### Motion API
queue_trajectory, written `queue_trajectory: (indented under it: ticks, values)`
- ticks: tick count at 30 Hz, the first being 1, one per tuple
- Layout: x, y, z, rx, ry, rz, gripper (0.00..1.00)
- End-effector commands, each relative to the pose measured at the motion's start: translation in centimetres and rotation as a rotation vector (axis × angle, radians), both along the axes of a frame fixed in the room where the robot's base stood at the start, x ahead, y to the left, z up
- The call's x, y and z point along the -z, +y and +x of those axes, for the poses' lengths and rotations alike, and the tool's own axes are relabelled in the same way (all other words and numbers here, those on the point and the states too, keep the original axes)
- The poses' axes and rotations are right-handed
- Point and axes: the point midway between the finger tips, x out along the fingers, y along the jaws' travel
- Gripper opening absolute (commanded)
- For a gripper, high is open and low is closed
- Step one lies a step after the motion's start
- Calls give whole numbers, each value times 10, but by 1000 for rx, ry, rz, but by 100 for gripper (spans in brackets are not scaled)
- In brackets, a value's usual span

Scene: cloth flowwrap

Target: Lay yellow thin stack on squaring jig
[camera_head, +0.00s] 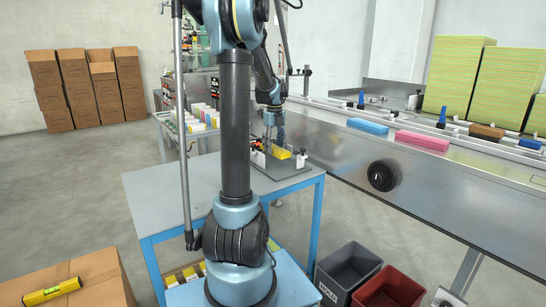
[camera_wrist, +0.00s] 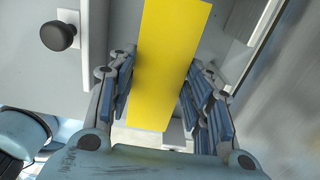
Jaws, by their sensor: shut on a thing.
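The yellow thin stack (camera_wrist: 170,60) is a flat yellow block, held between the fingers of my gripper (camera_wrist: 158,88) in the wrist view. In the head view my gripper (camera_head: 274,140) points down at the squaring jig (camera_head: 292,172), a grey plate with pale blocks and dark knobs on the blue-framed table. The yellow stack (camera_head: 281,153) shows there just below the fingers, over or on the jig. I cannot tell whether it touches the plate. A black knob of the jig (camera_wrist: 58,36) shows at upper left in the wrist view. My arm hides part of the jig's left side.
A steel conveyor (camera_head: 430,180) runs along the right, carrying a blue stack (camera_head: 368,126), a pink stack (camera_head: 422,141) and a brown one (camera_head: 486,131). Grey (camera_head: 346,270) and red (camera_head: 392,288) bins stand below. The table's left part (camera_head: 175,195) is bare.

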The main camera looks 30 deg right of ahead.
Motion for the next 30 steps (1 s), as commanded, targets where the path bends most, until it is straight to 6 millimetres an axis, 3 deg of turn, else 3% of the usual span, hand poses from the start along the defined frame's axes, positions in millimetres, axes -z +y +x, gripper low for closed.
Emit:
queue_trajectory:
  ticks: [13, 23, 24, 26, 27, 30]
  values:
    - [43, 0, 0, 0, 0, 0, 33]
    - [46, 0, 0, 0, 0, 0, 33]
    - [46, 0, 0, 0, 0, 0, 48]
    - [46, 0, 0, 0, 0, 0, 62]
    - [46, 0, 0, -1, 0, 0, 66]
    - [46, 0, 0, -1, 0, 0, 66]
